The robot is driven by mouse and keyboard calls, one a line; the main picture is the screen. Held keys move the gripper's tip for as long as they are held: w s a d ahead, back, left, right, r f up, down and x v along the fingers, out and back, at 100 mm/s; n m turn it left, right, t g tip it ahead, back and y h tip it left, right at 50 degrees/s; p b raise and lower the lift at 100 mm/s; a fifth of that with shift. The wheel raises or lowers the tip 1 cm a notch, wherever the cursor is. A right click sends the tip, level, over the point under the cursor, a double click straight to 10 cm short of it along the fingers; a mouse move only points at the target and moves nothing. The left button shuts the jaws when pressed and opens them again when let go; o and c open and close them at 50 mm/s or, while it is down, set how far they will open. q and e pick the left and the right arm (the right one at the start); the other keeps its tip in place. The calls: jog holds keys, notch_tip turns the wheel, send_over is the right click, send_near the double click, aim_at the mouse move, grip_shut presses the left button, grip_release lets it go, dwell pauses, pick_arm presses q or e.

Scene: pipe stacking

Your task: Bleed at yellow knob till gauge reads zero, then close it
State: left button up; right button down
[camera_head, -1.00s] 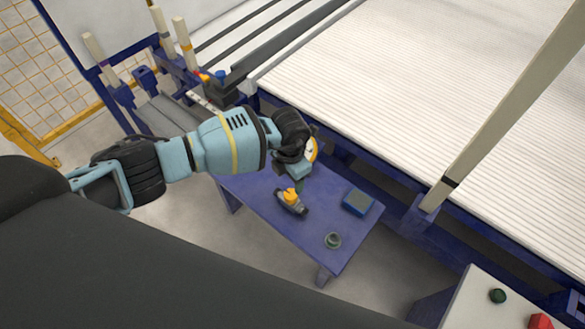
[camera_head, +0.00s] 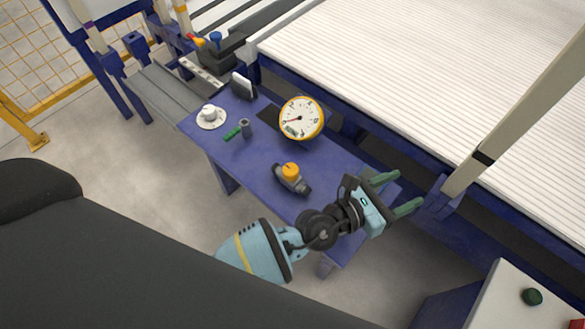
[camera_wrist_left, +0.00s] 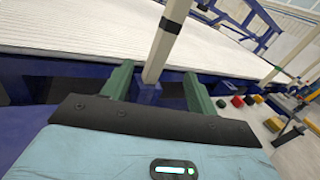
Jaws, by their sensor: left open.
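The yellow knob (camera_head: 291,170) sits on top of a dark valve body (camera_head: 296,185) on the blue table. The gauge (camera_head: 301,118) stands behind it, with a yellow rim and a white face. Its needle points to the left of the face; the numbers are too small to read. My left gripper (camera_head: 407,191) is open and empty, to the right of the knob and pointing away from it, over the table's right edge. Its two green fingers stand apart in the left wrist view (camera_wrist_left: 159,82). My right gripper is not in view.
On the blue table (camera_head: 250,165) are a white round fitting (camera_head: 210,117), a grey cylinder (camera_head: 246,128) and a small green piece (camera_head: 232,133). A cream post (camera_head: 520,90) rises right of my gripper. A white ribbed bed (camera_head: 400,60) lies behind.

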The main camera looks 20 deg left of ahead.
pick_arm(q)
jog(key=a+f+n+t+y+b, duration=0.4)
jog(key=a+n+t+y, duration=0.25)
jog(key=a+y, duration=0.35)
jog(key=n+g+y+b, duration=0.3)
jog(key=n+y, duration=0.3)
jog(key=y, duration=0.4)
send_near(290, 164)
jog(key=shift+w+a+f, duration=0.15)
jog(key=shift+w+f, duration=0.05)
jog(key=shift+w, duration=0.4)
jog(key=shift+w+a+f, duration=0.2)
jog(key=shift+w, duration=0.4)
jog(key=shift+a, duration=0.15)
jog(key=shift+w, duration=0.15)
jog(key=b+x, duration=0.1)
jog(key=x, duration=0.4)
jog(key=shift+w+a, duration=0.15)
jog(key=shift+w, duration=0.2)
jog(key=shift+x, duration=0.8)
